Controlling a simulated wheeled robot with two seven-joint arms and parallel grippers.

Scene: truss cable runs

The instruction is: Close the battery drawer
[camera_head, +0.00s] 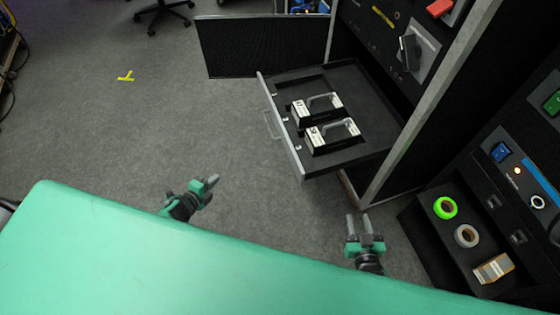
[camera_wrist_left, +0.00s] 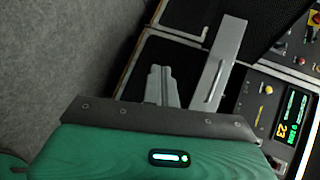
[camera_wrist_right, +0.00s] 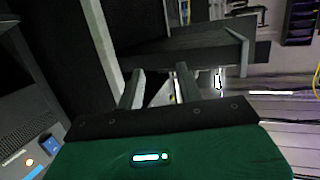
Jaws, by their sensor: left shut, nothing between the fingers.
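The battery drawer (camera_head: 297,160) stands pulled out of the dark cabinet in the head view. Its light grey front carries a bar handle (camera_head: 271,125) facing left. Two white-and-black batteries (camera_head: 318,104) (camera_head: 334,135) with grey handles sit inside. My left gripper (camera_head: 213,181) is shut and empty, left of and nearer than the drawer front, apart from it. In the left wrist view, a grey panel with a handle, seemingly the drawer front (camera_wrist_left: 222,58), lies right of the shut fingers (camera_wrist_left: 160,72). My right gripper (camera_head: 359,217) is open and empty, below the drawer's near side, apart from it.
A cabinet frame post (camera_head: 430,100) rises right of the drawer. A dark console with a green tape roll (camera_head: 445,208), a grey roll (camera_head: 466,236) and a small box (camera_head: 493,268) stands at right. Grey floor (camera_head: 150,120) is free left of the drawer.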

